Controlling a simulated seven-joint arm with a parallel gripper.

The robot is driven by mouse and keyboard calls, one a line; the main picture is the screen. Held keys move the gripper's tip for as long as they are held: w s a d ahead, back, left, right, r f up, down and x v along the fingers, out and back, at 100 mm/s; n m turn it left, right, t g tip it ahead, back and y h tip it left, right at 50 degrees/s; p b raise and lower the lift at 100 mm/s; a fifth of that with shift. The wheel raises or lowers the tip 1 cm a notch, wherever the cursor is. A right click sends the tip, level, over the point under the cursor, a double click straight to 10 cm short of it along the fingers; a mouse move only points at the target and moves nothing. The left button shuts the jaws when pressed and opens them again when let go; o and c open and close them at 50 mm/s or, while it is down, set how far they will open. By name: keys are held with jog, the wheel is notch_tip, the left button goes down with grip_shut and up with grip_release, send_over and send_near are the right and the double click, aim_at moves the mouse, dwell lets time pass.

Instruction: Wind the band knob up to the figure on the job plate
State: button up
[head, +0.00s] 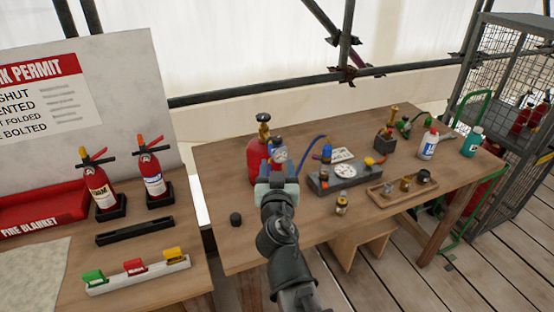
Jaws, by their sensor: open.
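My gripper (277,175) is open at the near left part of the right-hand table. In the picture it overlaps the lower right of a red gas cylinder (256,160) with a gauge (279,154) and blue fittings; I cannot tell whether it touches them. Right of it is a dark grey unit with a round white dial (345,171), a blue upright part (327,153) and an orange-yellow part (369,162). A small white plate (343,154) stands behind the unit; its lettering is too small to read. I cannot tell which part is the band knob.
A wooden tray (376,193) holds small fittings. A small brass piece (341,205) and a black cap (236,219) stand near the front. White (430,145) and teal (472,142) bottles stand right. Two extinguishers (101,187) (154,178) stand on the left table. The front right tabletop is mostly clear.

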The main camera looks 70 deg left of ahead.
jog(key=shift+d, duration=0.1)
jog(key=w+d+m+t+h, duration=0.2)
jog(key=w+d+t, duration=0.1)
jog(key=w, duration=1.1)
jog(key=n+g+y, duration=0.3)
jog(key=n+g, duration=0.5)
jog(key=g, duration=0.4)
send_near(280, 141)
jog(key=a, duration=0.3)
jog(key=s+a, duration=0.1)
jog(key=a, duration=0.7)
jog(key=shift+s+a, duration=0.25)
jog(key=shift+c, duration=0.2)
